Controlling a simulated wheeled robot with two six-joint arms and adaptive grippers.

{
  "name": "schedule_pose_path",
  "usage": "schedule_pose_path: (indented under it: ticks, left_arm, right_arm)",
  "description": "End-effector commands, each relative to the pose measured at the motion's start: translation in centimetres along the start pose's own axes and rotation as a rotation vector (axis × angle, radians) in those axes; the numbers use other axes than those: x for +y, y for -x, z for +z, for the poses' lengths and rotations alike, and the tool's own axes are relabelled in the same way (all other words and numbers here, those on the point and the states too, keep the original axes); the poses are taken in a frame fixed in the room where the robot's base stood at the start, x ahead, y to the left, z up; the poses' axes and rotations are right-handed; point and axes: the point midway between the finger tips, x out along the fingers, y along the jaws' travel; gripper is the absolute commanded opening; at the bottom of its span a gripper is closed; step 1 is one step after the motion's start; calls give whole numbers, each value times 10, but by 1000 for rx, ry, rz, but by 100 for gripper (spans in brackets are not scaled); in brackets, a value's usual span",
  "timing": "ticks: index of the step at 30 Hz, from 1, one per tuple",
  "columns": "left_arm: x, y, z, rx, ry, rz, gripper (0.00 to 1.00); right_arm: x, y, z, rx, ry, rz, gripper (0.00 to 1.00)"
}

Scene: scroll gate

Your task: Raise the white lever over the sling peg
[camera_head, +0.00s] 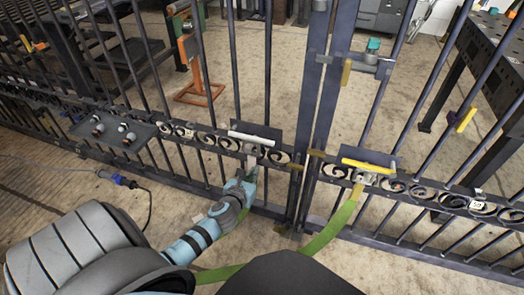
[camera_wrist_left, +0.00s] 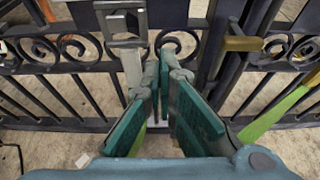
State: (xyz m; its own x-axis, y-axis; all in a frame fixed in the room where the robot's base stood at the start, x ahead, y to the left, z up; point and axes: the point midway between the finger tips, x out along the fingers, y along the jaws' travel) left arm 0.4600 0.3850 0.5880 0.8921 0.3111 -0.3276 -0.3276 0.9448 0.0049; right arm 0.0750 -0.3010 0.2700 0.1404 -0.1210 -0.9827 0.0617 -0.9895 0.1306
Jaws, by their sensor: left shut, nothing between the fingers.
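The white lever (camera_head: 250,137) is on a dark plate on the left gate leaf, left of the gate's centre posts. In the left wrist view a pale upright bar (camera_wrist_left: 132,70) hangs below the plate, just left of my fingers. My left gripper (camera_head: 247,177) is just below the plate. Its teal-padded fingers (camera_wrist_left: 162,75) are shut and empty, close beside the bar; I cannot tell whether they touch it. A green sling (camera_head: 333,228) runs from the right leaf down behind my arm; part shows below my fingers. The sling peg is not clearly visible. My right gripper is out of view.
A yellow lever (camera_head: 369,165) is on the right leaf. A yellow latch piece (camera_wrist_left: 245,42) is at the centre posts. A dark tray (camera_head: 115,132) with several small fittings hangs at left. Scroll rails and bars surround my gripper closely.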

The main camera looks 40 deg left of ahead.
Motion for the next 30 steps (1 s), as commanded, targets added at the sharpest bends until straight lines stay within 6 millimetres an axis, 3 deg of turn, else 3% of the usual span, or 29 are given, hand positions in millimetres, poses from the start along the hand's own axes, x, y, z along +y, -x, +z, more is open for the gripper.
schedule_pose_path:
  ticks: [8,20,21,24,30]
  left_arm:
    - [0,-20,-3,1,4,1,0]
    - [0,-105,-5,1,7,1,0]
    - [0,-97,10,1,5,0,0]
    - [0,-91,26,0,4,0,0]
    - [0,-87,36,3,4,0,0]
  right_arm:
    - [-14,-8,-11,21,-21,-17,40]
    - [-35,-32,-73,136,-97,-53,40]
    - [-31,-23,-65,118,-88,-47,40]
    - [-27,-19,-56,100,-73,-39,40]
    - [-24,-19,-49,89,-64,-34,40]
